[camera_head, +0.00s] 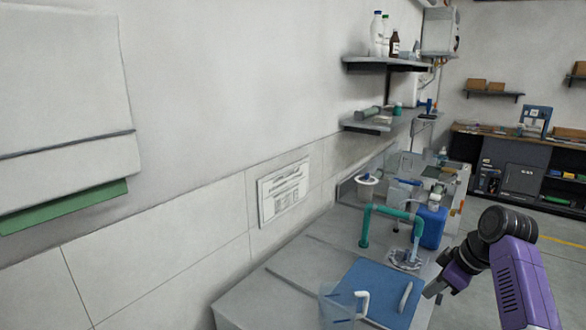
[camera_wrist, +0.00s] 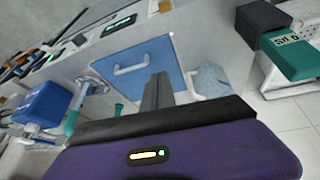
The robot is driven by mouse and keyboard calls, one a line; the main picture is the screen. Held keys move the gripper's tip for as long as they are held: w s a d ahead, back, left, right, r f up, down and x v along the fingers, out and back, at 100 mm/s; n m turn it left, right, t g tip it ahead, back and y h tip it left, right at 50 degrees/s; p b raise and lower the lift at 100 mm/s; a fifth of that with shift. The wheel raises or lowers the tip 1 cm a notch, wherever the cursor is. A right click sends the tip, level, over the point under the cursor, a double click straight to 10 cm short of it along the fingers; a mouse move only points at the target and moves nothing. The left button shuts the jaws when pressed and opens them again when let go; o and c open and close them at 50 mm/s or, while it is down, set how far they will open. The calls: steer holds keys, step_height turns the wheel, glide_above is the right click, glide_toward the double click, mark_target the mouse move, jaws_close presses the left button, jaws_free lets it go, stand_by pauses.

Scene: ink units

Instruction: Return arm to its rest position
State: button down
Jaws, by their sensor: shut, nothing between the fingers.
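My gripper (camera_head: 440,288) is at the lower right in the head view, at the end of my purple and black arm, beside the right edge of the counter's blue panel (camera_head: 362,282). In the wrist view my gripper (camera_wrist: 158,84) has its dark fingers together, with nothing visible between them. The blue panel (camera_wrist: 165,52) with its white handle (camera_wrist: 131,68) lies beyond the fingertips there. The fingers appear apart from it, though the exact gap is hard to tell.
A clear jug (camera_head: 336,310) stands at the counter's front. A teal pipe (camera_head: 392,213) and a blue container (camera_head: 432,229) are behind the panel. A wall shelf (camera_head: 385,65) holds bottles. Open floor (camera_head: 555,245) lies to the right.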

steer(key=w+d+r+m+t+h, duration=0.2)
steer(key=w+d+r+m+t, duration=0.15)
steer(key=w+t, duration=0.25)
steer(key=s+a+f+m+t+h, duration=0.2)
steer(key=s+a+f+m+t, duration=0.15)
steer(key=s, duration=0.65)
steer(key=s+a+f+m+t+h, duration=0.1)
steer(key=s+a+f+m+t, duration=0.25)
steer(key=s, duration=0.65)
steer(key=s+a, duration=0.3)
steer(key=s, duration=0.9)
steer(key=s+a+r+n+g+y, duration=0.1)
steer(key=s+a, duration=0.2)
steer(key=s, duration=1)
steer(key=s+a+g+y, duration=0.1)
steer(key=s+a, duration=0.3)
steer(key=s, duration=0.9)
steer(key=shift+s+r, duration=0.2)
steer(key=shift+r, duration=0.05)
